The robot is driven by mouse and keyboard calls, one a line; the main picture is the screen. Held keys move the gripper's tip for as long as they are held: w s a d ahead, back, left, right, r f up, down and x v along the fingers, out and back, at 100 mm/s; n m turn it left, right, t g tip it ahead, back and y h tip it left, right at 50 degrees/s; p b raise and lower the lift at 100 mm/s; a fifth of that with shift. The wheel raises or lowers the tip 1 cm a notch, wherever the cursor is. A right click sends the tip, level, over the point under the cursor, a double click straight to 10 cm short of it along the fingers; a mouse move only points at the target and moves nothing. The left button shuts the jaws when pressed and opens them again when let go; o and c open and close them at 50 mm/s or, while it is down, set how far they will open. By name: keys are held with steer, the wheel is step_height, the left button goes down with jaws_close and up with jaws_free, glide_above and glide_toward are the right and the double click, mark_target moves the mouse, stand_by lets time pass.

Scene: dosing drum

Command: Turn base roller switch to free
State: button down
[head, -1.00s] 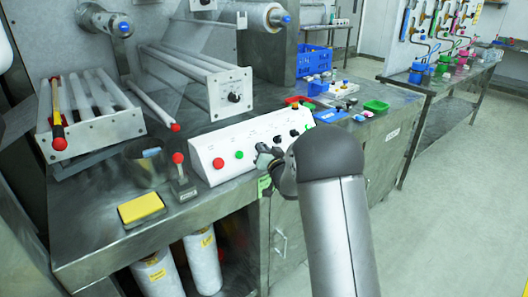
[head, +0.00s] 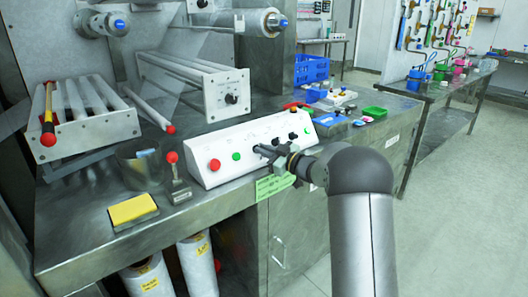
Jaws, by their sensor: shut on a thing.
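A white sloped control box (head: 225,147) stands on the steel bench, with a red button (head: 214,165), a green button (head: 236,156) and a row of black knobs (head: 292,136). Its labels are too small to read, so I cannot tell which is the base roller switch. My gripper (head: 261,150) is at the middle of the box front and is shut on a small black knob there. The jaws mostly hide that knob and its position. Another black knob (head: 231,98) is on the white end plate of the roller unit (head: 212,100) behind.
A yellow pad (head: 133,209), a red-knobbed lever (head: 172,158) and a roller rack (head: 88,131) are on the bench at left. A blue crate (head: 311,69) and small trays are at the right. A green tag (head: 274,187) hangs on the bench front below my gripper.

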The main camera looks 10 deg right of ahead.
steer(key=shift+r+n+g+y, duration=0.1)
steer(key=shift+n+g+y, duration=0.45)
steer(key=shift+n, duration=0.65)
steer(key=shift+n+g+p, duration=0.3)
steer(key=shift+g, duration=0.05)
steer(key=c, duration=1.5)
jaws_free()
steer(key=shift+d, duration=0.15)
steer(key=v, duration=1.7)
